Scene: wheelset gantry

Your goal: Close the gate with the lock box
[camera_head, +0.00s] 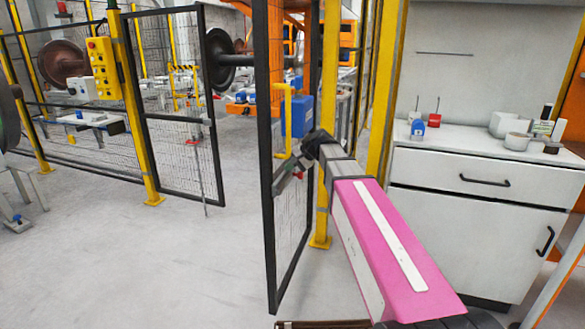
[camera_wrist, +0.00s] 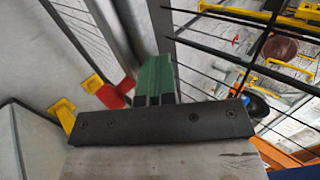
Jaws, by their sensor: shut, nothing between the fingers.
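A black-framed mesh gate (camera_head: 272,240) stands open in the head view, swung towards me beside a yellow post (camera_head: 322,220). A blue box (camera_head: 298,117), perhaps the lock box, shows behind its frame; I cannot tell what it is fixed to. A yellow bent handle (camera_head: 285,120) is nearby. My gripper (camera_head: 288,178) is at the gate at about mid-height, shut and empty. In the wrist view its green fingers (camera_wrist: 153,75) are together, close to a grey upright. A red part (camera_wrist: 115,93) shows beside them. I cannot tell whether the fingers touch the gate.
A second mesh panel (camera_head: 183,130) stands left of the gap, by a post with a yellow button box (camera_head: 102,68). A white cabinet (camera_head: 475,205) with small items on top is close on the right. Grey floor (camera_head: 130,265) is clear at the left front.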

